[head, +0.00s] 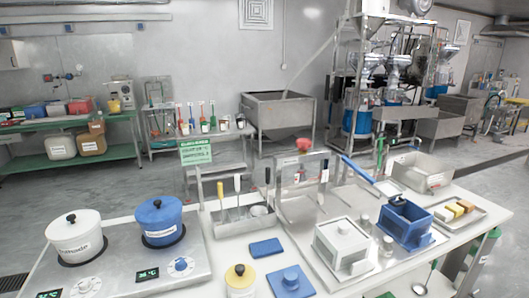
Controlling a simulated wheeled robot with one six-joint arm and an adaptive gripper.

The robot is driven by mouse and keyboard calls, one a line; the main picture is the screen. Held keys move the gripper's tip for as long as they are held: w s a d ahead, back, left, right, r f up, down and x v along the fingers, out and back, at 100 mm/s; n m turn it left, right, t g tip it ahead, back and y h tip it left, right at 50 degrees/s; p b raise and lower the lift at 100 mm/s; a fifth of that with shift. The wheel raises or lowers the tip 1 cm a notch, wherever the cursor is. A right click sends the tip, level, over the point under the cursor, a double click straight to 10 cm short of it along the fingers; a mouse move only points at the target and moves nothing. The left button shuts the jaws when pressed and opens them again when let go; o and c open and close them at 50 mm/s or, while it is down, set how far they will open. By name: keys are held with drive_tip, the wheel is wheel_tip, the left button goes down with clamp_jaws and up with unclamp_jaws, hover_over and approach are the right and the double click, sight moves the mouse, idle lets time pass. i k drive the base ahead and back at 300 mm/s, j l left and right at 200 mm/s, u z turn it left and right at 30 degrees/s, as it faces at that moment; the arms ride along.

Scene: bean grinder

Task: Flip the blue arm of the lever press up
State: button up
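A long blue arm (358,169) slopes down from upper left to lower right behind the blue box. I take it to be the lever press's arm; its pivot is too small to make out. A grey metal frame with a red knob (304,145) on top stands to its left. A blue box-shaped device (405,226) stands on a metal plate in front of the arm. My gripper is not in view.
The white worktop also holds a white box (343,249), a white pot (75,238), a blue pot (160,221), a yellow-lidded jar (240,281), a utensil holder (238,218), a steel bin (422,172) and a tray of coloured blocks (470,213). Open grey floor lies behind.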

sight(388, 190)
drive_tip(key=i+l+z, duration=0.15)
drive_tip(key=i, duration=0.2)
drive_tip(key=i+l+z, duration=0.2)
drive_tip(key=i, duration=0.2)
drive_tip(key=i+l+z, duration=0.15)
drive_tip(key=i, duration=0.25)
